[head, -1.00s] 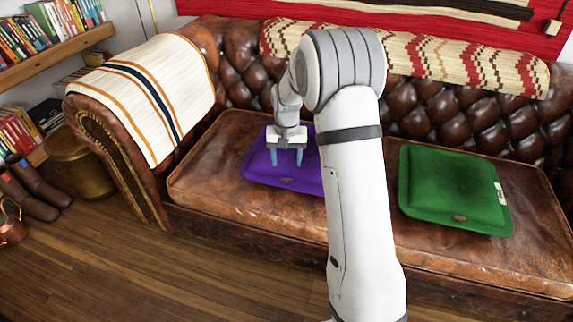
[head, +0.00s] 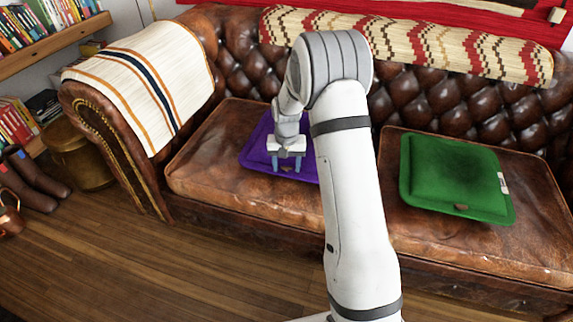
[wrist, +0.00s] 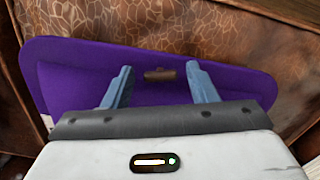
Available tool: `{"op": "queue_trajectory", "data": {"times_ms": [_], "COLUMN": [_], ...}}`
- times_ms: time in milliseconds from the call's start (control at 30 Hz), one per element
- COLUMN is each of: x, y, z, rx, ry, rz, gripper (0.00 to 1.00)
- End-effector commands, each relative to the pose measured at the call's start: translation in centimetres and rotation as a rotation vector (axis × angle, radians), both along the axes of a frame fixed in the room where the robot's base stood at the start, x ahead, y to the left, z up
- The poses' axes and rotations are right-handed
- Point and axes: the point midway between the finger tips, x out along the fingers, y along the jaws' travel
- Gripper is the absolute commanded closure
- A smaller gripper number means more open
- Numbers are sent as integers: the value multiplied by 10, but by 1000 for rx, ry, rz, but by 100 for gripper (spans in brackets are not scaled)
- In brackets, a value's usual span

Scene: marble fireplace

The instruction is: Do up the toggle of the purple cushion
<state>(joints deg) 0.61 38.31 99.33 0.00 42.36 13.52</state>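The purple cushion (head: 257,150) lies flat on the left part of the brown leather sofa seat, partly hidden by my arm in the head view. In the wrist view the purple cushion (wrist: 75,75) fills the middle. Its small brown toggle (wrist: 159,75) sits near the cushion's edge, between my two fingertips in the picture. My gripper (head: 287,168) is over the front part of the cushion, pointing down. In the wrist view my gripper (wrist: 160,78) is open, its blue-grey fingers apart on either side of the toggle and not touching it. The cushion's far parts are hidden by my gripper body.
A green cushion (head: 455,175) lies on the right part of the seat (head: 300,220). The tufted backrest stands behind, with a patterned blanket (head: 400,45) on top. The left armrest carries a striped throw (head: 145,85). The wooden floor (head: 150,265) in front is clear.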

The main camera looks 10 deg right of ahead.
Motion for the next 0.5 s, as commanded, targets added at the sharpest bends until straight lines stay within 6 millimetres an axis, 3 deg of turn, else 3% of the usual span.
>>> {"op": "queue_trajectory", "data": {"times_ms": [500], "x": [0], "y": [0], "z": [0], "rx": [0], "ry": [0], "rz": [0], "gripper": [88]}}
